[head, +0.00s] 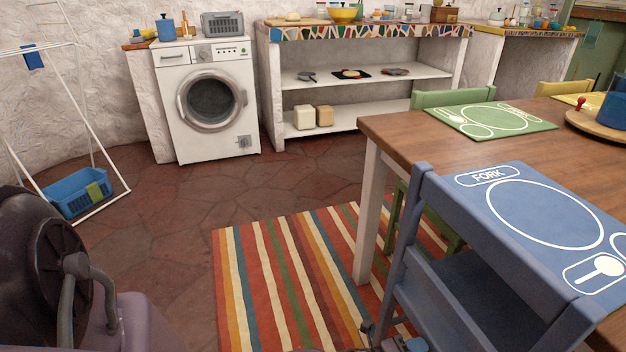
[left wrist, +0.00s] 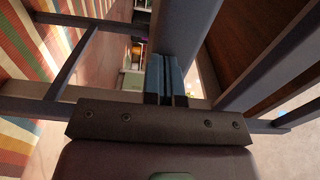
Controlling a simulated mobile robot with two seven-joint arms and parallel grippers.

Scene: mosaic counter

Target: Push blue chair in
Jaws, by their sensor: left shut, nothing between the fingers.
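The blue chair (head: 440,290) stands at the table's near side, at the lower right of the head view. Its back is toward me and its top rail overlaps the edge of the wooden table (head: 385,128). My left gripper (head: 408,344) shows only partly at the bottom edge of the head view, low by the chair's back. In the left wrist view its blue fingers (left wrist: 166,80) are together with nothing between them, close among the blue-grey bars of the chair (left wrist: 190,40). I cannot tell whether they touch the chair. My right gripper is not in view.
A striped rug (head: 285,285) lies beside and under the table. A green chair (head: 450,97) stands at the table's far side. A blue placemat (head: 545,215) lies on the tabletop. Stone floor is clear toward the washing machine (head: 205,95). A drying rack stands at left.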

